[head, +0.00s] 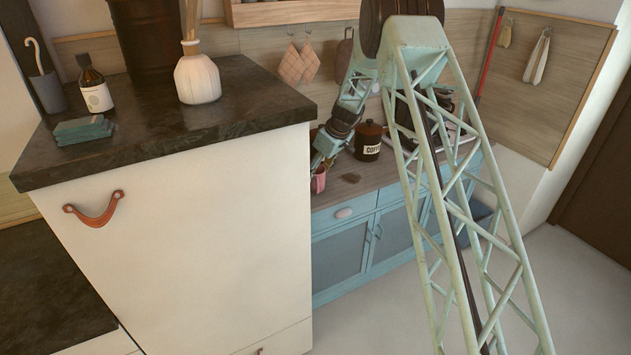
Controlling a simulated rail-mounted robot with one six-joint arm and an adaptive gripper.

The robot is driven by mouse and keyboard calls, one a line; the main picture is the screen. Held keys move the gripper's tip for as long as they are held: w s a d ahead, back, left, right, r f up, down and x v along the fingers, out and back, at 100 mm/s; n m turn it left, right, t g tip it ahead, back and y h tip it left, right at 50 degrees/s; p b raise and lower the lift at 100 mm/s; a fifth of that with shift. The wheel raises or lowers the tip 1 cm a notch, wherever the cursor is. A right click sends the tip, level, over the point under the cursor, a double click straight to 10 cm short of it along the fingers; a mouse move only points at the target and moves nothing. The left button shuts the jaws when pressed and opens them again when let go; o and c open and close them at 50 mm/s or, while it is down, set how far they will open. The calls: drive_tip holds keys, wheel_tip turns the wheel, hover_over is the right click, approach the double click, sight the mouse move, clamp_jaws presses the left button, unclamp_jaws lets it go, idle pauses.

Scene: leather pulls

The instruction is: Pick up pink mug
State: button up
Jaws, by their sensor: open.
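The pink mug (319,181) stands on the counter of the blue cabinet, close to the edge of the tall white cabinet. Only a small part of it shows. My gripper (319,162) is at the end of my pale green arm, just above the mug and partly overlapping it in the picture. Its jaws are open. The fingers are small and partly hidden, so I cannot tell whether they touch the mug or stand around it.
A dark coffee canister (368,141) stands right of my gripper. A small brown item (351,178) lies on the counter (378,178). The tall white cabinet (200,235) fills the left, with a white vase (197,79) and a bottle (94,88) on top. The floor at right is clear.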

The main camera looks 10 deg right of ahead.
drive_tip(key=shift+w+f, duration=0.15)
drive_tip(key=shift+f, duration=0.15)
drive_tip(key=shift+c, duration=0.9)
drive_tip(key=c, duration=0.9)
drive_tip(key=shift+r, duration=0.2)
drive_tip(key=shift+c, duration=0.2)
wheel_tip(320, 180, up, 10)
drive_tip(key=shift+f, duration=0.15)
